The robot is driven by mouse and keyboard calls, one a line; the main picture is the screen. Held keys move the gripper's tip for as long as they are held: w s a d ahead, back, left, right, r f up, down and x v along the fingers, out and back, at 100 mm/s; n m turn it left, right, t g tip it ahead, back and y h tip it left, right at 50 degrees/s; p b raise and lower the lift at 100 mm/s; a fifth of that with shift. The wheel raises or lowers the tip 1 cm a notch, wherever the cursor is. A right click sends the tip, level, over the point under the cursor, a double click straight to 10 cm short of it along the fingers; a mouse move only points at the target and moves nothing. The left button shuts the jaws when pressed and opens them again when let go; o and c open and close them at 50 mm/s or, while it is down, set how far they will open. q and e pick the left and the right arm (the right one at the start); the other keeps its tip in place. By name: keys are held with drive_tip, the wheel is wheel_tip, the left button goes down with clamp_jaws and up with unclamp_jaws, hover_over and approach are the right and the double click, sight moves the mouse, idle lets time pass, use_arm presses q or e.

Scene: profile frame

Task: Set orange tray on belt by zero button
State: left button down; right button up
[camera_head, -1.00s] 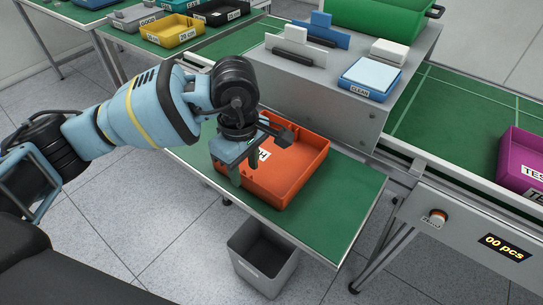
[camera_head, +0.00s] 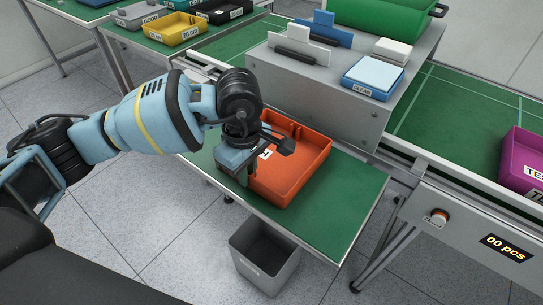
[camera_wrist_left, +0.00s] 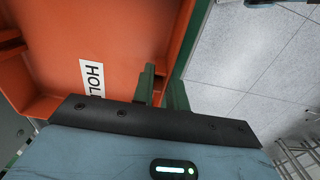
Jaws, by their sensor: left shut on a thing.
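The orange tray (camera_head: 298,168) lies on the green-topped side table (camera_head: 330,210); a white label shows inside it, partly hidden by my gripper. My left gripper (camera_head: 248,172) is shut on the tray's near-left wall, pointing down. In the left wrist view the fingers (camera_wrist_left: 163,90) straddle the wall of the orange tray (camera_wrist_left: 110,45), beside its "HOLD" label. The green belt (camera_head: 450,125) runs along the right. The zero button (camera_head: 438,216), a small orange knob, is on the belt's grey front panel. My right gripper is not in view.
A purple tray (camera_head: 521,163) sits on the belt at the right edge. A grey machine housing (camera_head: 320,95) with a blue "CLEAN" tray (camera_head: 371,79) stands behind the side table. A grey bin (camera_head: 264,262) is on the floor. The belt between housing and purple tray is clear.

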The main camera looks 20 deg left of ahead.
use_arm(q)
drive_tip(key=shift+r, duration=0.1)
drive_tip(key=shift+r, duration=0.8)
drive_tip(key=shift+s+d+r, duration=0.1)
drive_tip(key=shift+s+r, duration=0.05)
drive_tip(key=shift+r, duration=0.3)
drive_tip(key=shift+s+d+r, duration=0.1)
drive_tip(key=shift+s+r, duration=0.05)
drive_tip(key=shift+r, duration=0.3)
drive_tip(key=s+d, duration=0.2)
drive_tip(key=s, duration=0.5)
drive_tip(key=s+d+r+b, duration=0.1)
drive_tip(key=s+d, duration=0.1)
drive_tip(key=s, duration=0.5)
drive_tip(key=shift+s+d+r, duration=0.2)
drive_tip(key=shift+s+d, duration=0.05)
drive_tip(key=shift+s, duration=0.05)
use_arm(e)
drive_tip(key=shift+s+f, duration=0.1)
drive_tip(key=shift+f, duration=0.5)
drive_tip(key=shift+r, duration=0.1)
